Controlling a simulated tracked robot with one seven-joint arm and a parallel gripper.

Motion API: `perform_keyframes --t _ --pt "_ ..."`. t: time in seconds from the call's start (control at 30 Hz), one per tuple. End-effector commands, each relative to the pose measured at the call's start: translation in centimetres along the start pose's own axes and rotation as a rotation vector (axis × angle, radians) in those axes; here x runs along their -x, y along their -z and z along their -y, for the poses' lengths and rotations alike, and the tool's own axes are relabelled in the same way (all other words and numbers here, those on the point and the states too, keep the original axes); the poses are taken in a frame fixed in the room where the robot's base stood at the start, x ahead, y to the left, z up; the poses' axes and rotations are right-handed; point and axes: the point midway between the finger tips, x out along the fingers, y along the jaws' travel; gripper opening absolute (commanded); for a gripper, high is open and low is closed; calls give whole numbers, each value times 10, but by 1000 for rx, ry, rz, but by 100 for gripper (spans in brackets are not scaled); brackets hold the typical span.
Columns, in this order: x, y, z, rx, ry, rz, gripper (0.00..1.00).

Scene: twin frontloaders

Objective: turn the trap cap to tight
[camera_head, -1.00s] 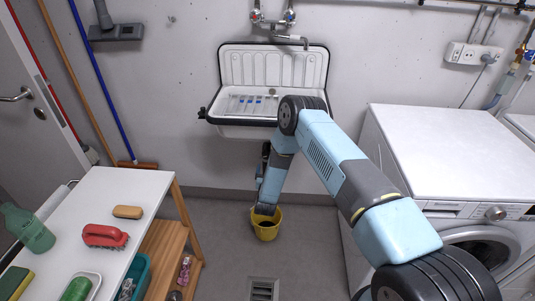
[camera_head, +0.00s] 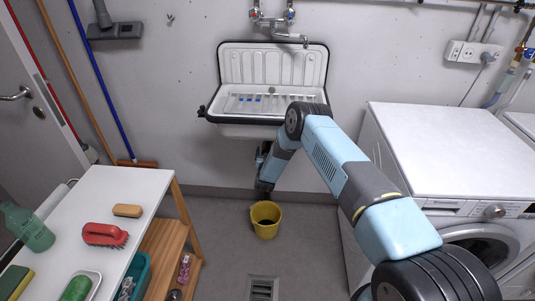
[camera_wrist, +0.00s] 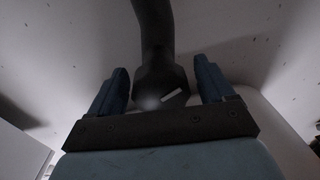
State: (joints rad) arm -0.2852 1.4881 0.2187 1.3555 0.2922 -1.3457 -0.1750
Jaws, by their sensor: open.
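The trap cap (camera_wrist: 162,88) is a dark, faceted piece with a pale bar mark on its face, at the lower end of a dark pipe (camera_wrist: 155,30) in the wrist view. My gripper (camera_wrist: 160,70) is open, with one blue finger on each side of the cap. Gaps show between the fingers and the cap, so it is not gripped. In the head view my wrist (camera_head: 265,172) is under the sink (camera_head: 240,130), above the yellow bucket. The cap is hidden there by the sink and my arm.
The yellow bucket (camera_head: 266,230) stands on the floor below my wrist, near a floor drain (camera_head: 262,288). A washing machine (camera_head: 450,150) is at right. A white table (camera_head: 90,215) with brushes and a green bottle (camera_head: 28,228) is at left.

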Motion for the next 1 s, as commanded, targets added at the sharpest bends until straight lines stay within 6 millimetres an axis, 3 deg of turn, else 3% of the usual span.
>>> perform_keyframes --t 0.17,0.73,1.0 --pt "0 0 0 0 0 0 82" --pt "0 0 -2 0 -2 0 28" --pt "0 0 -2 -30 -2 -2 28"
